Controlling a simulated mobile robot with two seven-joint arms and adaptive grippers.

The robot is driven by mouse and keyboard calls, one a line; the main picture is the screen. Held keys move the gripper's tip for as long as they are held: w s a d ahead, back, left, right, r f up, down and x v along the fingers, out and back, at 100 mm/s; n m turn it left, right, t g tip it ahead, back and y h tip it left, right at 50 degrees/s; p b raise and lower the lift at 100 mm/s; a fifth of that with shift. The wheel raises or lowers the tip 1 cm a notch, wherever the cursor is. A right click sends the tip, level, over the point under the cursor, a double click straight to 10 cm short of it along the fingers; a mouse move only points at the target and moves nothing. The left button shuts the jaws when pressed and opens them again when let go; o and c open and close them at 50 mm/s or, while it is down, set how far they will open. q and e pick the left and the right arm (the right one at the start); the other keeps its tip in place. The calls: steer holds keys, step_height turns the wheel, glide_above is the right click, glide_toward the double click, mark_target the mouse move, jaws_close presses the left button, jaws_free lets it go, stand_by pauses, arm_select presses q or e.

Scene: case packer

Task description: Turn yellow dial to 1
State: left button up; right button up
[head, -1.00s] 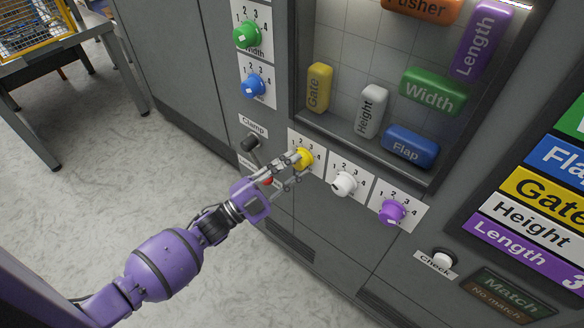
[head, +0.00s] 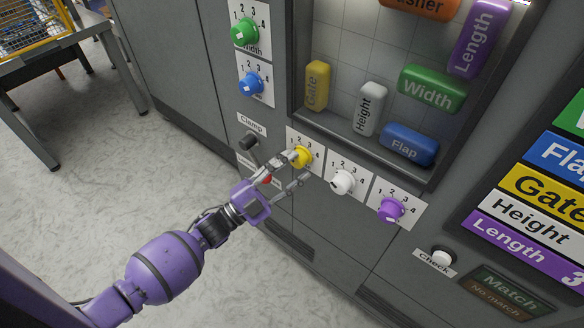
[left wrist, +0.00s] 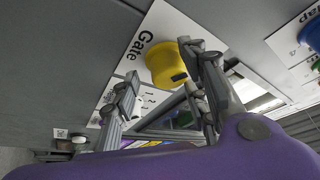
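The yellow dial (head: 301,156) sits on a white numbered plate on the grey machine front, left of the white dial. In the left wrist view the yellow dial (left wrist: 163,63) shows beside the word "Gate". My left gripper (head: 299,168) is at the dial with its fingers spread. One finger overlaps the dial in the head view and the other is apart from it, lower right. In the left wrist view my left gripper (left wrist: 166,72) also shows open fingers. I cannot tell contact or which number the dial points to. My right gripper is not in view.
The white dial (head: 342,182) and purple dial (head: 391,209) are to the right. Green (head: 245,33) and blue (head: 250,83) dials are above. A check button (head: 443,257) is at lower right.

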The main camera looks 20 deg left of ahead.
arm_select(q)
steer(key=shift+s+a+f, duration=0.1)
steer(key=shift+s+a, duration=0.2)
steer(key=v, duration=1.1)
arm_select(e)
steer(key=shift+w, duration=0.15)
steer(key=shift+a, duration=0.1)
